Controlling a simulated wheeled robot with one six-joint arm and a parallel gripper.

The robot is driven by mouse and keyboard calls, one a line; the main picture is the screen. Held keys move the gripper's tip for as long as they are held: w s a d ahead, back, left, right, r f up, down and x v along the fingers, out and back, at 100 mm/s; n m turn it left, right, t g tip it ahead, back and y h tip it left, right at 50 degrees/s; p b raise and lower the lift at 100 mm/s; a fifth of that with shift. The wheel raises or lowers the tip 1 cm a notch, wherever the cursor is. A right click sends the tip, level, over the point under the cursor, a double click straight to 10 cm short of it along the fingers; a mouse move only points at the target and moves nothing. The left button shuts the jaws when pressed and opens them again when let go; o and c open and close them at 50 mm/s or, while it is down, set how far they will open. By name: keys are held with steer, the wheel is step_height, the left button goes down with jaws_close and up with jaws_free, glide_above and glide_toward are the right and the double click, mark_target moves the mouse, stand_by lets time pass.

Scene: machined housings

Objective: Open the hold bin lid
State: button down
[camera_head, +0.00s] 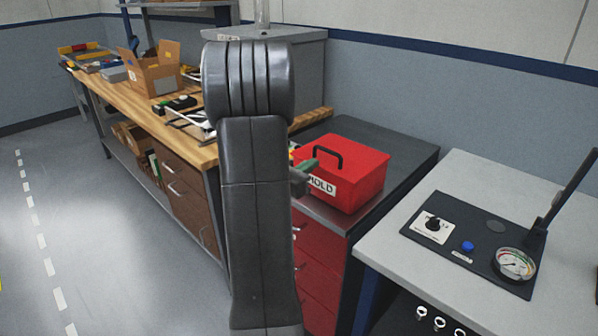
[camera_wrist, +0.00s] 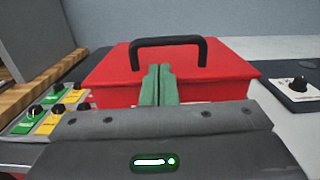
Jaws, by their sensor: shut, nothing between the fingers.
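The red hold bin (camera_head: 352,187) sits on a dark-topped cabinet, with a white HOLD label on its front. Its lid (camera_head: 345,152) is down, and a black arched handle (camera_head: 326,153) stands on it. My gripper (camera_head: 311,165) is at the front left of the bin, its green fingers pointing toward the lid. In the wrist view the fingers (camera_wrist: 158,72) are together and empty, in front of the lid (camera_wrist: 222,66) and just below the black handle (camera_wrist: 168,41). I cannot tell whether the fingertips touch the lid. My arm hides part of the bin's left side.
A wooden workbench (camera_head: 130,105) with a cardboard box (camera_head: 153,77) and tools stands at left. A grey table (camera_head: 450,200) with a gauge panel (camera_head: 470,240) stands at right. Green and yellow knobbed panels (camera_wrist: 50,112) lie left of the bin. Floor at left is clear.

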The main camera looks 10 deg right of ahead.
steer(key=shift+x, duration=1.55)
steer(key=shift+r, duration=0.1)
